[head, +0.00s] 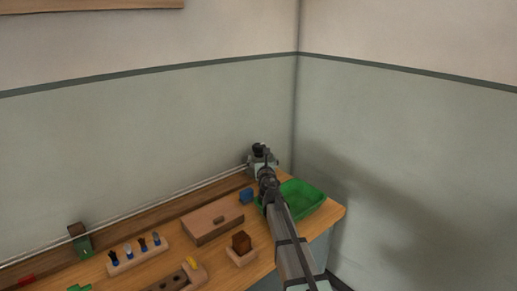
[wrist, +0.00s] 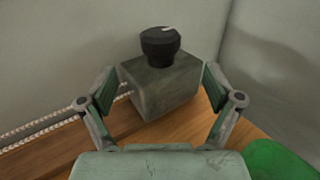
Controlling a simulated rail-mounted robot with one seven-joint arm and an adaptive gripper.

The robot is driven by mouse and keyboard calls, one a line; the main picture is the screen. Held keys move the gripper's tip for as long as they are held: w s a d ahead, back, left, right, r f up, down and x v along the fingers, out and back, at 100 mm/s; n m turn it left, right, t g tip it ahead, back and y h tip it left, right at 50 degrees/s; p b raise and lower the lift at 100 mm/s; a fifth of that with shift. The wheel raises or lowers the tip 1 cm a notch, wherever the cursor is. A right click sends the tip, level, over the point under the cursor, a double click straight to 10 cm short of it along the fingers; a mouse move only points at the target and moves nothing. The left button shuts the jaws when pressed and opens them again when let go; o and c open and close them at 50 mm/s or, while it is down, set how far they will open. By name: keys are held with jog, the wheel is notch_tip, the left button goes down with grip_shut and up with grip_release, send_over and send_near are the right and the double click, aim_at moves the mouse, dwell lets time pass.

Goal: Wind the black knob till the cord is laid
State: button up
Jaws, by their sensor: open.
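The black knob (wrist: 160,46) sits on top of a grey-green block (wrist: 162,88) in the wrist view. The knob has a pale mark on its top. In the head view the knob (head: 258,149) shows small at the back of the bench, partly behind my arm. A pale twisted cord (wrist: 60,124) runs from the left to the block's left side. It also shows in the head view (head: 150,203) along the wall. My gripper (wrist: 160,90) is open and empty, its fingers apart to the left and right of the block, below the knob. Contact cannot be told.
A green tray (head: 318,206) lies right of the block at the bench corner, close to the wall. A blue cube (head: 246,195), a wooden box (head: 212,224) and a brown block in a small holder (head: 241,243) stand nearby. A rack with several tufts (head: 137,257) is further left.

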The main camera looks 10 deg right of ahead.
aim_at(260, 150)
jog(key=w, duration=1.1)
jog(key=shift+d, duration=0.25)
jog(key=c, duration=1.1)
